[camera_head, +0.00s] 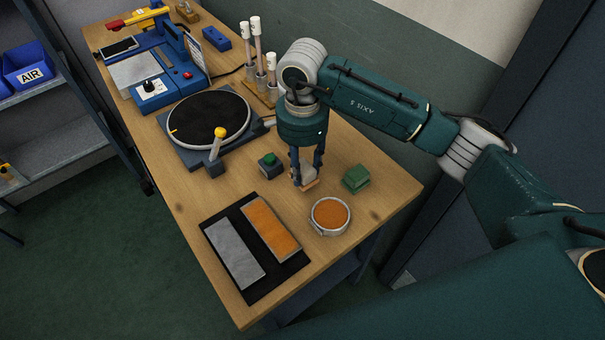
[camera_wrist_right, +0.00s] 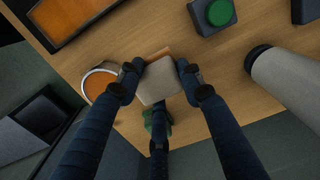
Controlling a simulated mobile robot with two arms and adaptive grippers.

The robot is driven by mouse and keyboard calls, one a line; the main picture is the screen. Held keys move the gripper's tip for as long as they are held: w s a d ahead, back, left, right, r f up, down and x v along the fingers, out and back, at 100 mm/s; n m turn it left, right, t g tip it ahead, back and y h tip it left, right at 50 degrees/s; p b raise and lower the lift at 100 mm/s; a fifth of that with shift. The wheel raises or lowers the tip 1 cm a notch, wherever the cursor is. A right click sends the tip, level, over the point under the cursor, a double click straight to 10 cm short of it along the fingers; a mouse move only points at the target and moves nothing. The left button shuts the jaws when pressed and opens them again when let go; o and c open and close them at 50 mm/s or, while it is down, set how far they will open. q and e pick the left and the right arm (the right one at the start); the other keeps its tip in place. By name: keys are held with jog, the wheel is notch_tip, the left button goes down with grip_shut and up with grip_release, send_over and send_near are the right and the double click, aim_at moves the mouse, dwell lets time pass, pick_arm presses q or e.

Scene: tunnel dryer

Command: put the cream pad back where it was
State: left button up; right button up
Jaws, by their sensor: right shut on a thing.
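My right gripper (camera_head: 306,170) is shut on the cream pad (camera_head: 309,174), over the right part of the wooden bench. In the right wrist view the pad (camera_wrist_right: 157,84) sits between the fingers (camera_wrist_right: 158,76), with an orange-brown edge along its far side. I cannot tell whether the pad touches the bench. A round dish with an orange surface (camera_head: 330,214) stands just in front of the pad, and a green block (camera_head: 356,179) lies to its right. My left gripper is not in view.
A black mat (camera_head: 245,275) holds a grey plate (camera_head: 233,253) and an orange plate (camera_head: 270,227). A green button box (camera_head: 270,165) stands left of the gripper. A black turntable (camera_head: 208,120), upright white-topped tubes (camera_head: 256,43) and a blue machine (camera_head: 180,85) stand farther back.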

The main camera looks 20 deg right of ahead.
aim_at(302, 179)
jog(key=shift+f, duration=0.25)
notch_tip(302, 179, down, 4)
jog(key=shift+p, duration=0.55)
jog(key=shift+f, duration=0.1)
jog(key=shift+f+b, duration=0.15)
jog(key=shift+b, duration=0.15)
jog(key=o, duration=1)
